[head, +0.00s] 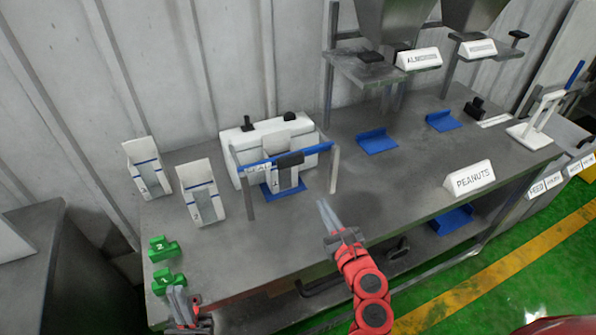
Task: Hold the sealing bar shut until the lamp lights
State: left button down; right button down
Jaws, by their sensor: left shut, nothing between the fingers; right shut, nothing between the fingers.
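The sealer is a white box (240,138) at the back of the grey bench. A blue sealing bar (318,148) with a black grip (291,160) spans its front between two grey side arms. A white bag (284,178) stands upright at the bar, above a blue plate (270,190). Small dark knobs sit on the sealer's top; I cannot make out a lit lamp. My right gripper (324,207) is shut and empty, in front of the sealer to its right, apart from the bar. My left gripper (178,294) is shut and empty near the bench's front left corner.
Green numbered blocks (163,249) (168,280) lie near my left gripper. Hoppers (395,20), blue plates (376,141) and a PEANUTS sign (469,179) stand to the right.

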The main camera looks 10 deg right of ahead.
jog(key=shift+s+a+r+y, duration=0.35)
jog(key=shift+a+r+y, duration=0.15)
jog(key=shift+y, duration=0.1)
jog(key=shift+w, duration=0.15)
jog(key=p, duration=0.2)
send_near(293, 164)
jog(key=x, duration=0.5)
jog(key=shift+w+r, duration=0.15)
jog(key=shift+w, duration=0.05)
jog(key=shift+w+a, duration=0.25)
jog(key=shift+w, duration=0.4)
